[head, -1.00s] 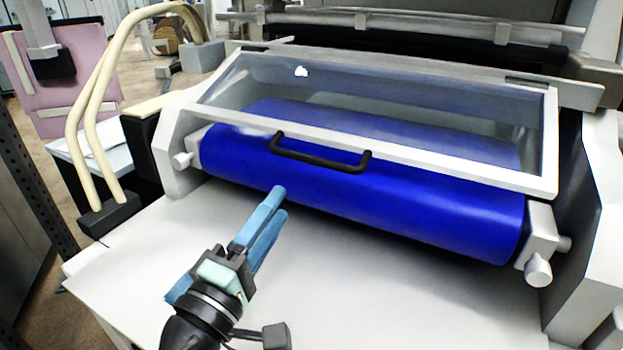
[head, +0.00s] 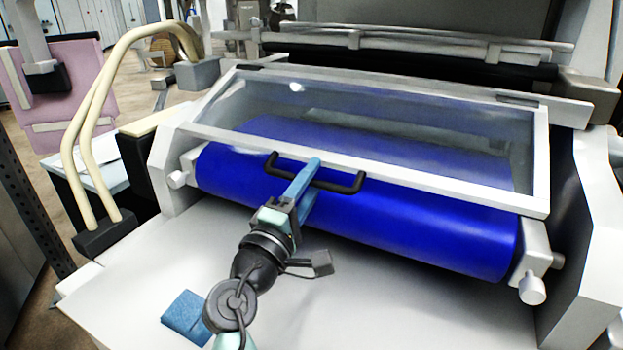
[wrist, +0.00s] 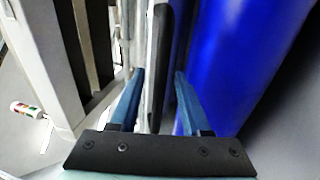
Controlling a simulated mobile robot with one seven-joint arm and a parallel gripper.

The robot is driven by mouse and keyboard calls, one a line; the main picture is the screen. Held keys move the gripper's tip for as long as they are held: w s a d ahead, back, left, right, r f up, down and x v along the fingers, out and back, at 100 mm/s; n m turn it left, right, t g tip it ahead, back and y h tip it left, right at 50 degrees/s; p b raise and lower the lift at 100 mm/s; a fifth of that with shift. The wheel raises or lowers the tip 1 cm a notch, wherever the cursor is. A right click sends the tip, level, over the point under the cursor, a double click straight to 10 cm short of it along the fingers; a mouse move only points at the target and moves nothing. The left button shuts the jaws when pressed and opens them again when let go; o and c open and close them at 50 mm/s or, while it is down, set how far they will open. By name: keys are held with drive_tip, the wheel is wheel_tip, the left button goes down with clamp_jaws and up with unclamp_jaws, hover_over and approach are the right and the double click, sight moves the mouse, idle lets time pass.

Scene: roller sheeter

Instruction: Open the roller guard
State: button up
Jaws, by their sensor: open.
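The roller guard is a clear panel in a white frame (head: 400,178), lying closed over a blue roller (head: 420,218) in the head view. A black handle (head: 340,187) is fixed to its front edge. My gripper (head: 312,166) is at the middle of this handle, its blue fingers reaching over it. In the wrist view my gripper (wrist: 158,88) is open, and the dark handle bar (wrist: 157,60) runs between the two fingers with gaps beside it. The blue roller (wrist: 235,60) is close beyond the right finger. Contact with the handle cannot be told.
Bent cream tubes (head: 84,130) stand left of the machine. A knob (head: 532,290) sticks out at the roller's right end. A metal bar (head: 420,60) crosses behind the guard. The white table (head: 420,310) in front is mostly clear.

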drive_tip(key=shift+w, duration=0.1)
clamp_jaws()
idle(1.4)
